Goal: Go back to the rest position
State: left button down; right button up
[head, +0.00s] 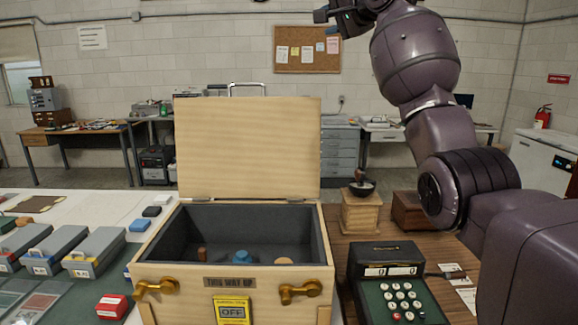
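My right arm rises from the lower right and bends up and over to the left. Its gripper (335,17) is at the top edge of the head view, high above the table and in front of the far wall. It is partly cut off by the frame, so I cannot tell whether its fingers are open or shut. No held object is visible there. My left arm and gripper are not in view.
An open wooden box (190,275) stands ahead, lid up, with several small items inside. An adding machine (392,285), a coffee grinder (361,212) and a small wooden box (408,213) are at right. Grey trays (96,254) and a red block (111,307) are left.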

jog(key=s+d+f+n+t+h, duration=0.2)
jog(key=s+d+f+n, duration=0.15)
jog(key=f, duration=0.95)
jog(key=s+d+f+n+t+h, duration=0.2)
jog(key=s+d+f+n, duration=0.15)
jog(key=f, duration=0.95)
jog(key=s+d+f+n+t+h, duration=0.15)
jog(key=d+f, duration=0.25)
jog(key=f, duration=0.9)
jog(key=s+d+f+g+h, duration=0.1)
jog(key=s+d+f+g, duration=0.1)
jog(key=s+f, duration=1)
jog(key=s+d+f+g+h, duration=0.1)
jog(key=s+d+f+g, duration=0.2)
jog(key=s+f, duration=1)
jog(key=s+d+f+g+h, duration=0.2)
jog(key=s+f+g, duration=0.1)
jog(key=s+f, duration=1)
jog(key=s+m, duration=0.1)
jog(key=s, duration=0.2)
jog(key=shift+d+f, duration=0.2)
jog(key=shift+f, duration=0.05)
